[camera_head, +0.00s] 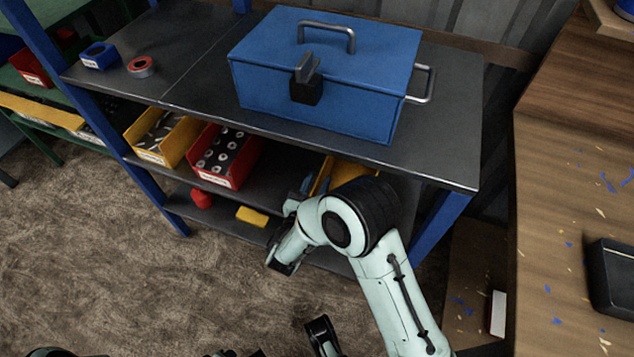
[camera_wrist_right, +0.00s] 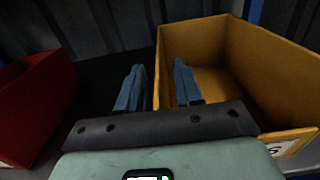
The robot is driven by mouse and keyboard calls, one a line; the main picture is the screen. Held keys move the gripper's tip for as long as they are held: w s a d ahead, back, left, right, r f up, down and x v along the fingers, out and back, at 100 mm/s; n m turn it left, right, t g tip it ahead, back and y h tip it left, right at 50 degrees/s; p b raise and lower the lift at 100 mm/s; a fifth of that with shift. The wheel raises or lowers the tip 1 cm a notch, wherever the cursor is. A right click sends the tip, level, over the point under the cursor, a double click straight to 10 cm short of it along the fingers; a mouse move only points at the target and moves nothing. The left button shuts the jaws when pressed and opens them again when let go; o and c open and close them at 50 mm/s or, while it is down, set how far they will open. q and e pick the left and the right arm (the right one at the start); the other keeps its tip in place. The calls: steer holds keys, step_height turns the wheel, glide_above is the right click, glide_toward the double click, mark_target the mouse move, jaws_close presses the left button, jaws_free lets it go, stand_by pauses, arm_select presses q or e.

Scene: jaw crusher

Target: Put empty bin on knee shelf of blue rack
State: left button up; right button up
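A yellow bin (camera_wrist_right: 255,60) stands on the blue rack's middle shelf and looks empty in the right wrist view. In the head view the same bin (camera_head: 333,171) is mostly hidden behind my right arm. My right gripper (camera_wrist_right: 158,88) is open at its near left corner. The left finger is outside the bin's left wall, and the right finger is over its inside. I cannot tell whether they touch it. In the head view this gripper (camera_head: 305,185) is partly hidden. The rack's lowest shelf (camera_head: 222,218) is below.
A red bin (camera_head: 225,155) and another yellow bin (camera_head: 163,137), both with parts, stand left on the middle shelf. A blue toolbox (camera_head: 325,72) is on the rack top (camera_head: 195,75). A red item (camera_head: 201,198) and a yellow item (camera_head: 252,216) lie on the lowest shelf. A wooden bench (camera_head: 560,190) stands right.

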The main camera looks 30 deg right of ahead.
steer(key=shift+r, duration=0.2)
steer(key=shift+s+a, duration=0.2)
steer(key=shift+a, duration=0.1)
arm_select(q)
steer(key=s+r+p, duration=0.1)
steer(key=s+d+g, duration=0.1)
steer(key=shift+s+d+r+p, duration=0.2)
steer(key=shift+s+r+p, duration=0.15)
steer(key=shift+r, duration=0.05)
arm_select(e)
steer(key=v, duration=1.1)
steer(key=shift+s, duration=0.15)
steer(key=shift+a, duration=0.1)
